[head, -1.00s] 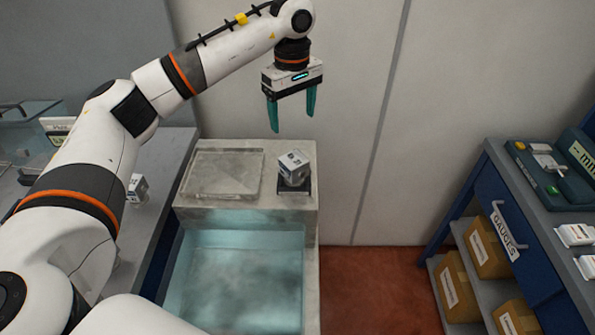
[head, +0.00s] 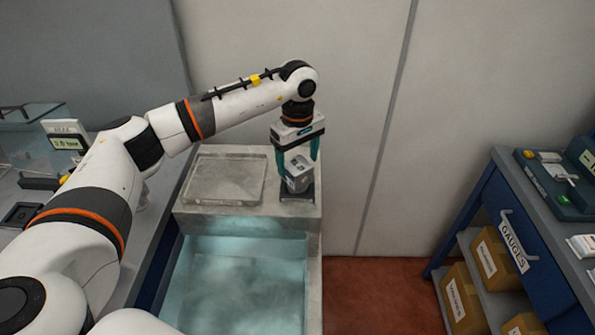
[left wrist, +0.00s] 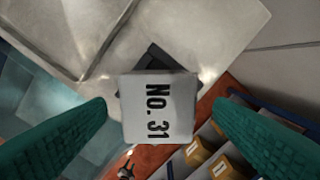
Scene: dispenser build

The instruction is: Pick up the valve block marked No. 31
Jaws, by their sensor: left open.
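The valve block marked No. 31 (head: 298,174) is a pale grey block on a small dark stand (head: 297,195) at the right of the stone ledge behind the water basin. In the left wrist view its top face (left wrist: 158,108) shows the printed "No. 31". My left gripper (head: 297,160) has come down over the block from above. Its two green fingers are open, one on each side of the block, with gaps showing between them and the block in the left wrist view (left wrist: 160,112). My right gripper is not in view.
A clear shallow tray (head: 224,180) lies on the ledge left of the block. The basin (head: 245,285) of water is in front. A blue gauge bench (head: 520,205) with boxes stands at the right. A worktop with a small display (head: 66,143) is at the left.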

